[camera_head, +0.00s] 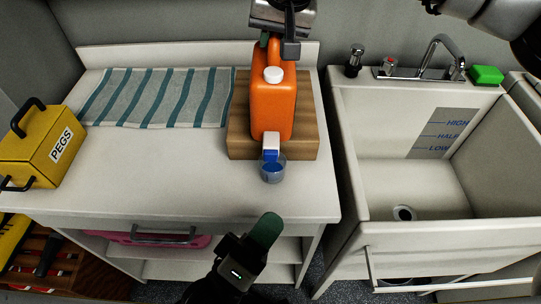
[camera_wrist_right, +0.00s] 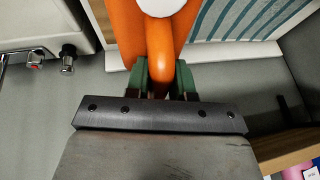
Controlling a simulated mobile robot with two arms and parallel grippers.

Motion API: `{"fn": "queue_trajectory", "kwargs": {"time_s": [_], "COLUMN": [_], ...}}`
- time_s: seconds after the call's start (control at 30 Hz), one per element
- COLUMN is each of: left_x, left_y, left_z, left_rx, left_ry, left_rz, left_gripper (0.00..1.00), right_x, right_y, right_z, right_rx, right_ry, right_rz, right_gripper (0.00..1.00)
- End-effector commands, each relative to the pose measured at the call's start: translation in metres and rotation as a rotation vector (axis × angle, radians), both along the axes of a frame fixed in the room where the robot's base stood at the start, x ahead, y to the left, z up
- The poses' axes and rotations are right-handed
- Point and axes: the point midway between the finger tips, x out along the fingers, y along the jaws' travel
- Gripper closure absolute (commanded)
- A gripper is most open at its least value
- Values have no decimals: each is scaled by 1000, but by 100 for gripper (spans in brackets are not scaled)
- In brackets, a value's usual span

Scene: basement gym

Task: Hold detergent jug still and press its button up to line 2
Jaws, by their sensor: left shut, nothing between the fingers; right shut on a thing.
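The orange detergent jug (camera_head: 272,102) with a white cap (camera_head: 273,74) lies on a wooden block on the counter. A white and blue spout piece (camera_head: 271,146) sticks out of its front end, over a clear cup (camera_head: 273,169) with blue in it. Line marks on the cup are too small to read. My right gripper (camera_head: 278,45) is at the jug's far end. In the right wrist view its green fingers (camera_wrist_right: 161,80) are shut on the orange handle (camera_wrist_right: 160,62). My left gripper (camera_head: 265,229) is shut and empty, in front of the counter edge, apart from cup and jug.
The wooden block (camera_head: 243,146) bears the jug. A striped towel (camera_head: 155,98) and a yellow PEGS box (camera_head: 45,148) lie to the left. A white sink (camera_head: 405,185) with a faucet and green sponge (camera_head: 487,75) stands right. The front middle of the counter is clear.

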Motion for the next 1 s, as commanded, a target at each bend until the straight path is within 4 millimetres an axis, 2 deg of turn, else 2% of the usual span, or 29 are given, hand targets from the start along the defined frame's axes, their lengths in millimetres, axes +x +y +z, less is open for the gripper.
{"fn": "queue_trajectory", "kwargs": {"time_s": [0.27,0.7,1.0], "left_x": [8,66,87], "left_y": [0,-1,-1], "left_z": [0,0,0], "left_rx": [0,1,-1], "left_ry": [-1,-2,-1], "left_rz": [1,1,1], "left_gripper": [100,100,100], "right_x": [0,0,0], "right_y": [0,0,0], "right_z": [1,1,1], "right_rx": [2,2,2], "right_ry": [-2,-2,-2], "right_rz": [-1,0,0], "right_gripper": [100,100,100]}}
